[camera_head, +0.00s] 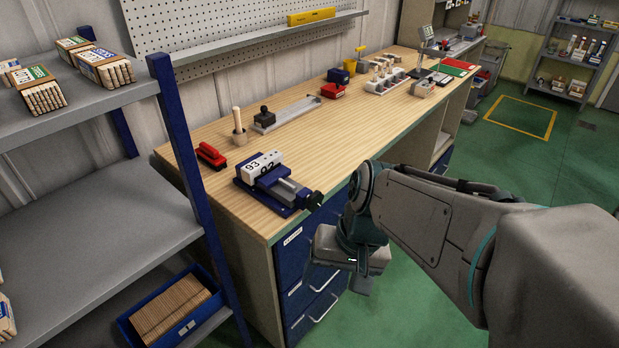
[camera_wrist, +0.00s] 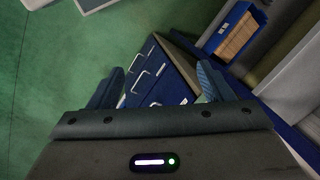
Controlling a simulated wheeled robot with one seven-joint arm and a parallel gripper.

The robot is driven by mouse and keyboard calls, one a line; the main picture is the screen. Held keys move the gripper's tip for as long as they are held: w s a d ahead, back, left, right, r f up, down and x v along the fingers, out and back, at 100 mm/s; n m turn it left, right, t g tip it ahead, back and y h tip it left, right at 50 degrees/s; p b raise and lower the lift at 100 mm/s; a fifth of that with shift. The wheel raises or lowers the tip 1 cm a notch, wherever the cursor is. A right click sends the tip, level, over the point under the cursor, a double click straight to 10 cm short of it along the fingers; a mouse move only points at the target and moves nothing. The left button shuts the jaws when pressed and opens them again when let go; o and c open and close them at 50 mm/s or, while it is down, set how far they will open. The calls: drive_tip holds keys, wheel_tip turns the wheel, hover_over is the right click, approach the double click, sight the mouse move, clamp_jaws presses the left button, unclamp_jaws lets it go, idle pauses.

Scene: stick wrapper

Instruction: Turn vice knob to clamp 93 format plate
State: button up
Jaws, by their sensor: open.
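A blue and grey vice (camera_head: 283,188) sits on the wooden bench near its front left corner. A pale plate (camera_head: 261,165) marked 93 and 92 stands at the vice's jaws; I cannot tell how tightly it is held. The dark vice knob (camera_head: 313,200) is at the vice's right end, by the bench's front edge. My gripper (camera_head: 362,284) hangs in front of the bench, below and to the right of the knob and apart from it. In the wrist view my gripper (camera_wrist: 158,88) is open and empty, facing blue drawers (camera_wrist: 160,72). The vice is not in the wrist view.
The wooden bench (camera_head: 270,210) has blue drawers with handles below its front edge. A red brush (camera_head: 211,156), a wooden peg holder and several tools lie behind the vice. A grey shelf (camera_head: 90,225) with a blue bin (camera_head: 138,318) stands at the left.

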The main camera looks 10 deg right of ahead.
wheel_tip(320, 180, down, 4)
drive_tip(key=a+m+g+y+b, duration=0.1)
drive_tip(key=a+m+y+b, duration=0.15)
drive_tip(key=m+y, duration=0.2)
drive_tip(key=m+t+y+b, duration=0.45)
drive_tip(key=m+t, duration=1.05)
drive_tip(key=m, duration=0.7)
approach(317, 203)
drive_tip(key=shift+h, duration=0.4)
drive_tip(key=x, duration=0.6)
drive_tip(key=p+x, duration=0.1)
drive_tip(key=x, duration=0.5)
drive_tip(key=shift+a+r, duration=0.25)
drive_tip(key=c, duration=0.9)
